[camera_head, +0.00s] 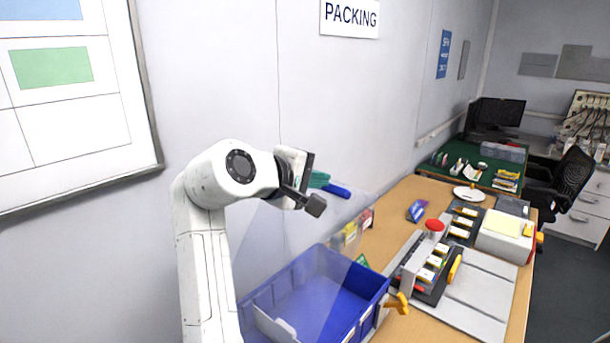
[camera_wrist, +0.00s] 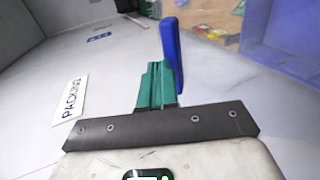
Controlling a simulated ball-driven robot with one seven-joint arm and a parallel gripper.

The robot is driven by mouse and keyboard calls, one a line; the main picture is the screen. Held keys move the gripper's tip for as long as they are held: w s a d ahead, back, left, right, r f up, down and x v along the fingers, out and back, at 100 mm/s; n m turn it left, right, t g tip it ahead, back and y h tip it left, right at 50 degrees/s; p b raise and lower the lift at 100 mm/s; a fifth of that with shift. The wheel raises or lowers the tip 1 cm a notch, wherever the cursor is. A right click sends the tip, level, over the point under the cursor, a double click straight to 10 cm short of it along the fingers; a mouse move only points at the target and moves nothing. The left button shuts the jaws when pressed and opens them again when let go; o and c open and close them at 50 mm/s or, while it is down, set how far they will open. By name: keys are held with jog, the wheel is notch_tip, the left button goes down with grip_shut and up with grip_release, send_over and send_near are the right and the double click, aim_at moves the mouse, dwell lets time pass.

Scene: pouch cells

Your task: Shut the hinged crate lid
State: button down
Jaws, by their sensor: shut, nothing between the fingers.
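The blue open-topped crate (camera_head: 380,300) stands on the wooden bench at the bottom centre of the head view. Its clear, faintly tinted lid (camera_head: 262,240) is raised above the crate; its exact angle is hard to tell. My gripper (camera_head: 340,189), with teal and blue fingers, is shut and empty. It is above the crate, close to the upper part of the lid; I cannot tell whether they touch. In the wrist view, my gripper's fingers (camera_wrist: 168,70) point upward in the picture, and a blue translucent area fills the upper right.
A wall with a PACKING sign (camera_head: 350,17) is behind my arm. Small bins (camera_head: 352,232) stand behind the crate. To its right are a yellow-orange clip (camera_head: 398,303), a cell fixture (camera_head: 425,265), a red button (camera_head: 435,226) and a white machine (camera_head: 505,235).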

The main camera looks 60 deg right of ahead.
jog(key=s+d+f+y, duration=0.1)
jog(key=s+d+f, duration=0.2)
jog(key=d+f, duration=1.05)
jog(key=d+f+y, duration=0.1)
jog(key=d+f, duration=0.2)
jog(key=f, duration=0.5)
jog(key=s+d+f+t+y+b, duration=0.1)
jog(key=d+f+y, duration=0.1)
jog(key=f, duration=0.6)
jog(key=shift+d+f+y, duration=0.3)
jog(key=shift+d, duration=0.3)
notch_tip(320, 180, up, 14)
jog(key=p, duration=0.2)
jog(key=shift+s, duration=0.1)
